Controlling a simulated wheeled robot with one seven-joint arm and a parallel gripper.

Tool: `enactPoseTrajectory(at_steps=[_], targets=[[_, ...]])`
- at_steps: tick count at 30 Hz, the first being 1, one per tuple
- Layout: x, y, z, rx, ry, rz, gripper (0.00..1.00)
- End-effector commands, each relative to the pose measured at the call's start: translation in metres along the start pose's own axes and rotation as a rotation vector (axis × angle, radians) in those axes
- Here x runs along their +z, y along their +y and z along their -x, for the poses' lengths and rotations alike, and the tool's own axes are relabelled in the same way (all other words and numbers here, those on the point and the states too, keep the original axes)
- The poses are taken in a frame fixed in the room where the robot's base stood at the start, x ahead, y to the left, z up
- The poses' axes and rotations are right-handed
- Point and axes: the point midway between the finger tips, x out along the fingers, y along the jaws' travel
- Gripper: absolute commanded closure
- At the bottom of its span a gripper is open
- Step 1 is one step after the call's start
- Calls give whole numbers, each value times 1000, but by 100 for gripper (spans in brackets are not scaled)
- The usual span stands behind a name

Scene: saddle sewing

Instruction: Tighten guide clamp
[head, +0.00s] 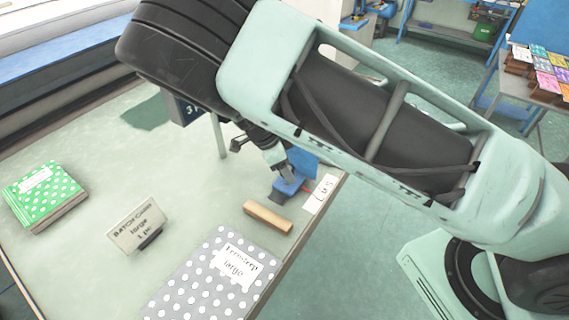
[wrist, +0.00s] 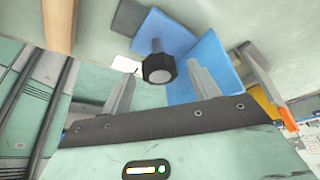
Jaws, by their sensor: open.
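A blue guide clamp (head: 287,187) stands near the table's right edge in the head view, partly hidden by my gripper. The blue guide clamp (wrist: 200,60) also shows in the wrist view, with a dark, faceted knob (wrist: 158,68) facing the camera. My gripper (head: 277,163) is just above and beside the clamp. In the wrist view my gripper (wrist: 160,74) is open, with a pale finger on each side of the knob. The knob appears between the fingers; I cannot tell whether either touches it.
A wooden block (head: 268,217) and a grey dotted pad (head: 205,285) lie in front of the clamp. A batch card (head: 136,227) and a green dotted stack (head: 42,195) are on the left. A white label (head: 320,194) lies right of the clamp.

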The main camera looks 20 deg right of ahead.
Motion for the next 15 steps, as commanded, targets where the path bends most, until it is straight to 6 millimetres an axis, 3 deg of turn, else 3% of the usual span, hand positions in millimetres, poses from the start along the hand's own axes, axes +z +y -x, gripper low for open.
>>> enactPoseTrajectory(at_steps=[8, 15], targets=[[2, 0, 21, -3, -3, 2, 39], [3, -1, 75, -5, -6, 3, 39]])
